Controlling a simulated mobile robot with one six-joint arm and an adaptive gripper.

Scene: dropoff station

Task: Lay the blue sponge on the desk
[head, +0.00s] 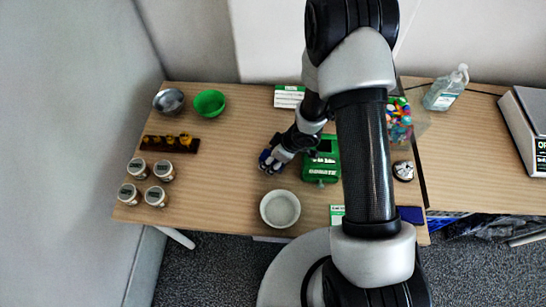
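A flat dark blue rectangular item (411,215) lies at the desk's front right corner, partly behind my arm. It may be the blue sponge, but it is too small to be sure. The wooden desk (225,185) fills the middle of the head view. My gripper (267,162) is low over the middle of the desk, left of the green box and behind the white bowl. Dark blue shows at its fingers. I cannot tell whether this is part of the gripper or something held, nor whether the fingers are open or shut.
A green box (321,170) and white bowl (280,209) are near my gripper. A metal bowl (169,101), green bowl (210,103), dark rack (171,144) and several jars (156,196) stand left. Colourful pieces (399,120) lie right. The desk between jars and white bowl is clear.

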